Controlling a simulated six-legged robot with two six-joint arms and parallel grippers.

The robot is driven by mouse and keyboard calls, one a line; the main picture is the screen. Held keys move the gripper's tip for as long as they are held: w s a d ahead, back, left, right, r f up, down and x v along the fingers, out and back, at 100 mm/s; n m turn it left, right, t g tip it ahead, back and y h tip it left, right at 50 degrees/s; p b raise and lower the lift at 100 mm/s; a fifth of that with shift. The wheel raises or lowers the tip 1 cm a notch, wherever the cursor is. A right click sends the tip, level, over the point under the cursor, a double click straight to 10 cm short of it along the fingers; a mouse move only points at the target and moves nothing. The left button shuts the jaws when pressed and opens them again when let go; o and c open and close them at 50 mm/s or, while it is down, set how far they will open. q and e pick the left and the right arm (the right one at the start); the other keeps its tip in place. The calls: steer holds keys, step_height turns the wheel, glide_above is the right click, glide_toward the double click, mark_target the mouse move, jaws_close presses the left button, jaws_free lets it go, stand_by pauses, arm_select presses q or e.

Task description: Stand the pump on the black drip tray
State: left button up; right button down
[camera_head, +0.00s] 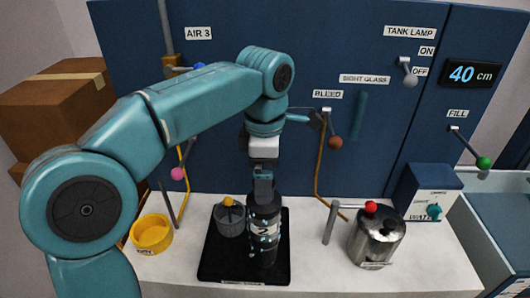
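The pump (264,236), a dark cylinder with a pale label and light-blue drops on its side, is upright over the black drip tray (218,268). Its lower end appears at the tray's surface, but I cannot tell for sure whether it touches. My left gripper (263,193) points straight down at the pump's top, and its fingers look closed around the upper part. The fingertips are partly lost against the dark pump. My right gripper is not in view.
A grey cup with a yellow knob (228,203) stands on the tray, left of the pump. A yellow ring-shaped dish (152,233) is at the left. A steel pot (376,240) and a grey post (332,223) stand right. Levers, including the BLEED lever (335,141), stick out from the blue panel.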

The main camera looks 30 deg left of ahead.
arm_select(q)
step_height(320, 180, up, 5)
steer(key=shift+w+r+p, duration=0.1)
steer(key=shift+r+p, duration=0.1)
steer(key=shift+p, duration=0.25)
steer(key=shift+r, duration=0.2)
steer(key=shift+a+f, duration=0.1)
steer(key=shift+s, duration=0.25)
